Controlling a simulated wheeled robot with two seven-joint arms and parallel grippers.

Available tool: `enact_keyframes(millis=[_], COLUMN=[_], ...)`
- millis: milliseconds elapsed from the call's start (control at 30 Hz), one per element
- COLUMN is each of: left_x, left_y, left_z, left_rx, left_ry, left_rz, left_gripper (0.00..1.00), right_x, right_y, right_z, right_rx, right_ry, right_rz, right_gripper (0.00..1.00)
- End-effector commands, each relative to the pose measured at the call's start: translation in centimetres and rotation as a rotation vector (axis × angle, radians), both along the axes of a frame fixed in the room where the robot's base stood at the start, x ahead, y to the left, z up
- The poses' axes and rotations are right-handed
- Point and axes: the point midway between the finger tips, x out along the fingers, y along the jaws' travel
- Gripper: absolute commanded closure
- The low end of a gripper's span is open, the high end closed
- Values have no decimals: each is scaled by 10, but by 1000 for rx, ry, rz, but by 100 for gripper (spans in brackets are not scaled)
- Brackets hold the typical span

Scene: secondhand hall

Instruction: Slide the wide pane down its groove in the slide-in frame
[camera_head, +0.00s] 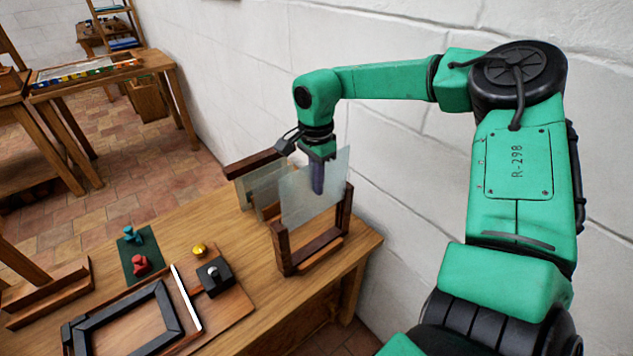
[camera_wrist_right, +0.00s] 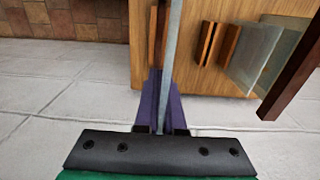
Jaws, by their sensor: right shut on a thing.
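The wide pane (camera_head: 298,203) is a pale, see-through sheet, held upright. My right gripper (camera_head: 318,178) is shut on its upper part from above. In the right wrist view the pane (camera_wrist_right: 173,45) shows edge-on between the purple fingers of the gripper (camera_wrist_right: 160,88). The slide-in frame (camera_head: 282,250) is a dark wooden U with two posts, standing on the table. The pane's lower part lies between the posts, with its bottom edge above the bottom rail (camera_head: 318,258). I cannot tell whether its side edges sit in the grooves. My left gripper is not in view.
Other glass panes (camera_head: 262,188) stand in a dark wooden rack just behind the frame. A white wall runs close along the right. On the table (camera_head: 240,300) lie a green mat (camera_head: 130,262) with small knobs and a board with a black frame (camera_head: 165,300).

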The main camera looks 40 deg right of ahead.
Motion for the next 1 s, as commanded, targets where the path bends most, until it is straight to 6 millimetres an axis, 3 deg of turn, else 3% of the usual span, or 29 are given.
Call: enact_keyframes(millis=[1000], left_x=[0], left_y=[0], left_z=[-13], left_rx=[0], left_ry=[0], left_rz=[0], left_gripper=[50], right_x=[0], right_y=[0], right_z=[-15], right_rx=[0], right_ry=[0], right_rz=[0], right_gripper=[100])
